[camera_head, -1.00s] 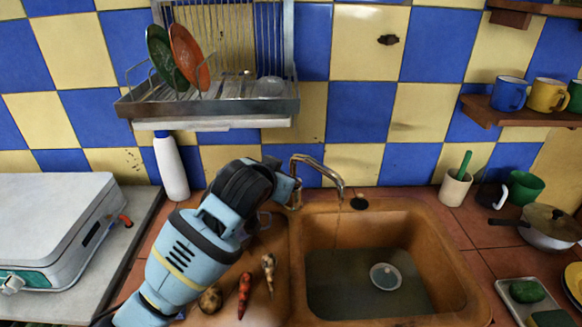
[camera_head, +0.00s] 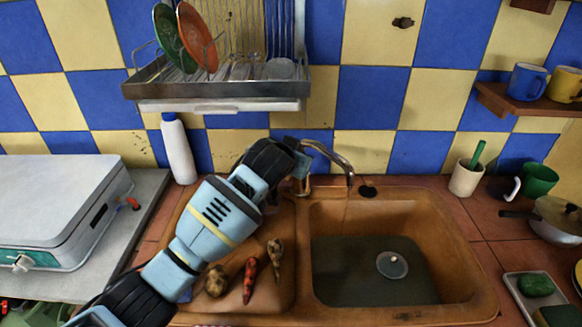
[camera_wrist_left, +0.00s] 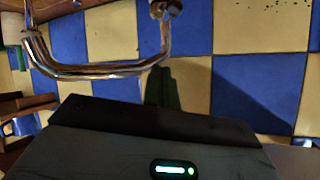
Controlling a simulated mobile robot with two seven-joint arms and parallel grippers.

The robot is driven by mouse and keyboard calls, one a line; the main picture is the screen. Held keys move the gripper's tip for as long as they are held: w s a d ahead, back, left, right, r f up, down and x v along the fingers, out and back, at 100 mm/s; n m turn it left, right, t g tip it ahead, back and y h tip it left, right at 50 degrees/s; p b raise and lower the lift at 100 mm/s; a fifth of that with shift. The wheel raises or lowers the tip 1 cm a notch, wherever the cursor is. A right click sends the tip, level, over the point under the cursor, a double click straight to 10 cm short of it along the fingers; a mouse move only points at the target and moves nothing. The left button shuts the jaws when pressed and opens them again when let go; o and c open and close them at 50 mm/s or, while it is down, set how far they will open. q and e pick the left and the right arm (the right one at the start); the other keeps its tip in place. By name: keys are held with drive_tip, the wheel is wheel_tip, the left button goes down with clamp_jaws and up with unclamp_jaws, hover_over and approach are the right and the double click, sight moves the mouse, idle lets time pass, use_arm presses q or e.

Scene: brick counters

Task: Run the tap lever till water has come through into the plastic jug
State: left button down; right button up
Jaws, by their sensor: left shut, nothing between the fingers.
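The chrome tap (camera_head: 340,163) stands behind the sink, its spout bent over the basin. It also shows close up in the left wrist view (camera_wrist_left: 95,70). My left gripper (camera_head: 300,160) is shut and empty at the tap's base; its fingertips and the lever are hard to make out, so I cannot tell whether they touch. A faint thin streak hangs below the spout; I cannot tell whether it is water. A round pale object (camera_head: 392,264) lies in the dark sink basin (camera_head: 455,235). I cannot make out a plastic jug. My right gripper is not in view.
A potato (camera_head: 216,280), a red carrot-like vegetable (camera_head: 250,279) and a pale root (camera_head: 275,256) lie on the drainboard beside my arm. A white bottle (camera_head: 179,150) stands behind it, under the dish rack (camera_head: 215,92). A utensil pot (camera_head: 466,178) and a pan (camera_head: 550,222) stand at right.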

use_arm(q)
drive_tip(key=shift+w+a+f, duration=0.1)
drive_tip(key=shift+w+f, duration=0.15)
drive_tip(key=shift+f, duration=0.55)
drive_tip(key=shift+w+a+f, duration=0.15)
drive_tip(key=shift+w+f, duration=0.05)
drive_tip(key=shift+f, duration=0.65)
drive_tip(key=shift+w+a+f, duration=0.1)
drive_tip(key=shift+w+f, duration=0.15)
drive_tip(key=shift+f, duration=0.55)
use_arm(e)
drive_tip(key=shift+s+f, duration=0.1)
use_arm(q)
drive_tip(key=shift+f, duration=0.1)
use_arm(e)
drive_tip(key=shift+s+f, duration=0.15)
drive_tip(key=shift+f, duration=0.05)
